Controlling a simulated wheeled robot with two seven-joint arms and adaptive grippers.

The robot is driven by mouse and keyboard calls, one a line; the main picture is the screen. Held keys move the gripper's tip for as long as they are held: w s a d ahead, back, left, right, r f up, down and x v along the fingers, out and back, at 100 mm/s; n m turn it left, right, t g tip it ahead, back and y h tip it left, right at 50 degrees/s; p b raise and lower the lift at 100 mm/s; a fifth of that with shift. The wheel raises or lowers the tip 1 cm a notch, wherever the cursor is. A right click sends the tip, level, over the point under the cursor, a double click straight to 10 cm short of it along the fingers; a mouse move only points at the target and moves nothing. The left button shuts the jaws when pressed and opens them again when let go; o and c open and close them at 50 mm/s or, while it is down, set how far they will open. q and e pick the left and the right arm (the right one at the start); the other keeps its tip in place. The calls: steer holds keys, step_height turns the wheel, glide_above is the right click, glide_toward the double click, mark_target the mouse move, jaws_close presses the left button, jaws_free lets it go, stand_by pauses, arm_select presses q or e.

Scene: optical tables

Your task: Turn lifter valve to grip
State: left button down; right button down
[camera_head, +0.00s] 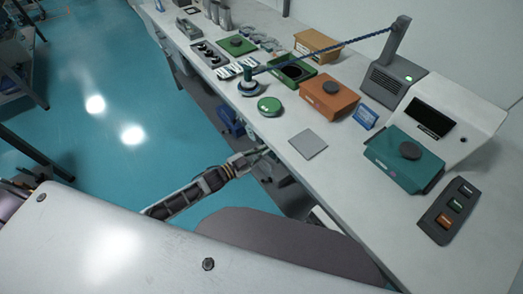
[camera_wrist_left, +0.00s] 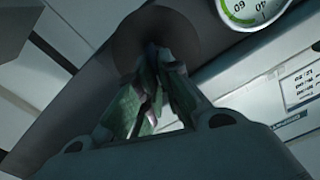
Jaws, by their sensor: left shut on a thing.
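My left gripper (camera_head: 264,152) is beside the front edge of the workbench, low against it. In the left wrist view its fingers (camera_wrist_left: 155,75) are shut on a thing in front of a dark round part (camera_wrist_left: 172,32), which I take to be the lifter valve. The fingers hide most of what they hold, so the valve's setting cannot be read. A round gauge (camera_wrist_left: 248,8) with a green arc sits close by at the top right. The lifter head (camera_head: 248,86) stands on the bench, joined by a blue hose (camera_head: 325,50) to a grey post. My right gripper is not in view.
On the bench (camera_head: 255,125) are a green disc (camera_head: 269,106), a grey square plate (camera_head: 307,144), an orange box (camera_head: 329,97), a teal box (camera_head: 404,158) and a button panel (camera_head: 448,210). A white label panel (camera_wrist_left: 300,85) lies right of the fingers. Blue floor is open on the left.

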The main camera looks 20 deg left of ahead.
arm_select(q)
steer(key=m, duration=0.4)
steer(key=f+m+b, duration=0.1)
steer(key=m, duration=0.4)
steer(key=m+b, duration=0.1)
steer(key=m, duration=0.3)
steer(key=shift+s+d+f+m, duration=0.35)
steer(key=shift+d+m, duration=0.05)
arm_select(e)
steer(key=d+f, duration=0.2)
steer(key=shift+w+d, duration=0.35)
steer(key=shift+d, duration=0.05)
